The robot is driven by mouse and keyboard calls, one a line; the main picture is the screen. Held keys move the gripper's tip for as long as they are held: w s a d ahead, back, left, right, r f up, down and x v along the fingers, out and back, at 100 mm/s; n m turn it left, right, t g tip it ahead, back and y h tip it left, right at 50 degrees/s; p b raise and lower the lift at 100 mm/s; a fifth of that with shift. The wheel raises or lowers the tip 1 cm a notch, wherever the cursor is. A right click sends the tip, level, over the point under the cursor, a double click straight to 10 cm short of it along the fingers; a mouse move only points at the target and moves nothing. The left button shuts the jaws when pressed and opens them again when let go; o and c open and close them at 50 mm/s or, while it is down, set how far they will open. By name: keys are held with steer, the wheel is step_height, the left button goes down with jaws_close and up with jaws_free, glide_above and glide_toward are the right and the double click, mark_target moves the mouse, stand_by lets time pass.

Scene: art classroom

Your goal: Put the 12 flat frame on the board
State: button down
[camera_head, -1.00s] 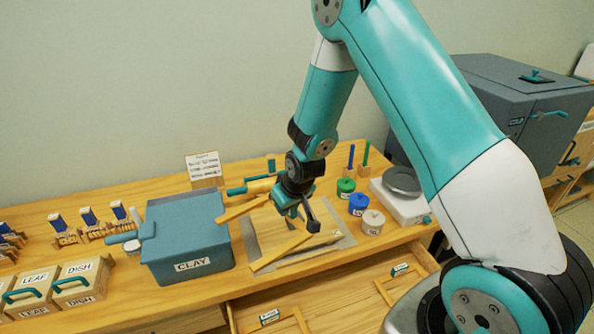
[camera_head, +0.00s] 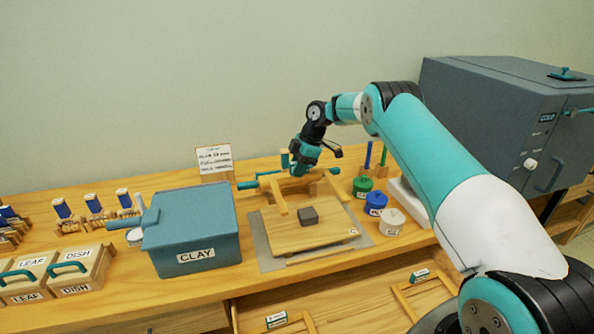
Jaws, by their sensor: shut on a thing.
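The wooden board (camera_head: 290,240) lies on a grey mat on the bench, with a small dark grey block (camera_head: 308,216) on it. My gripper (camera_head: 300,168) is above the far edge of the board, shut on a light wooden frame (camera_head: 279,197). Two rails of this frame show, one on each side below the gripper, near the board's back edge. I cannot tell whether the frame touches the board. The fingertips and any label on the held frame are hidden or too small to read.
A blue CLAY box (camera_head: 195,235) stands left of the board. Green (camera_head: 362,187), blue (camera_head: 375,203) and white (camera_head: 391,222) lidded pots stand to its right. A teal-handled roller (camera_head: 247,184) lies behind. The open drawer (camera_head: 350,310) below holds wooden frames with labels.

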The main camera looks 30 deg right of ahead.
mark_target(294, 204)
steer(key=shift+f+b, duration=3.6)
steer(key=shift+f, duration=1.6)
steer(key=shift+d, duration=0.1)
steer(key=c, duration=0.9)
jaws_free()
steer(key=shift+c, duration=0.2)
steer(key=shift+r, duration=0.1)
steer(key=shift+r+p, duration=2.35)
steer(key=shift+r, duration=1.65)
